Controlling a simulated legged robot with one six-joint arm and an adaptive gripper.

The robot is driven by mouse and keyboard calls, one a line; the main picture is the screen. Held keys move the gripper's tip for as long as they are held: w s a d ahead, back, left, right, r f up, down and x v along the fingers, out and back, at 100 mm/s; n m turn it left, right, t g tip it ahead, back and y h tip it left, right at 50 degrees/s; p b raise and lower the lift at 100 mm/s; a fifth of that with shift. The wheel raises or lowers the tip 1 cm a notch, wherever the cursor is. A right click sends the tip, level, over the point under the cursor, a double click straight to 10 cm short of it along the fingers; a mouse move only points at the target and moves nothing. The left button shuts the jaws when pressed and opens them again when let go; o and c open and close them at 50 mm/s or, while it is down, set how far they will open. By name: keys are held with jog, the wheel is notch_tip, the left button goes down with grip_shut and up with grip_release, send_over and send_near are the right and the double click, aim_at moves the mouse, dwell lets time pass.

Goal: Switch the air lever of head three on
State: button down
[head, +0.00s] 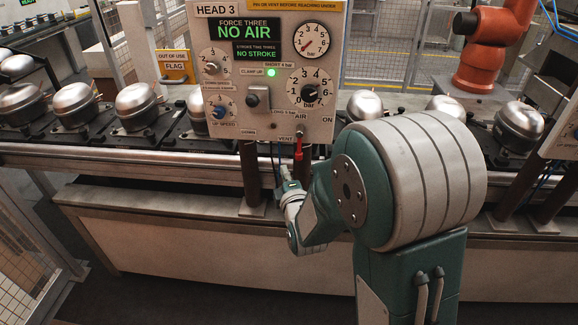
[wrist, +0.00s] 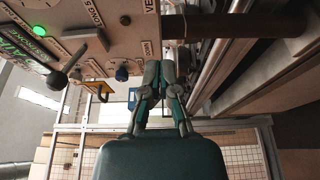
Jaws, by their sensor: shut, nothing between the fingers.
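The HEAD 3 panel (head: 265,95) stands upright in front of me, its display reading NO AIR and NO STROKE. The red air lever (head: 298,149) hangs down from the panel's lower edge, below the AIR label and beside the VENT label; the ON label is to its right. My gripper (head: 284,174) is below the panel, low and left of the lever, partly hidden by my own arm. In the wrist view my gripper (wrist: 160,68) has its fingers together and empty, close to the panel's lower edge (wrist: 125,40). The red lever cannot be made out there.
A green lamp (head: 271,72), a clamp knob (head: 258,97) and dials sit on the panel. Dark posts (head: 250,175) support it. A conveyor rail (head: 120,158) with several domed compressors (head: 137,105) runs behind. An orange robot (head: 480,65) stands at right.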

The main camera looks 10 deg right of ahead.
aim_at(299, 147)
jog(key=w+d, duration=0.3)
jog(key=w, duration=0.4)
jog(key=shift+d, duration=0.35)
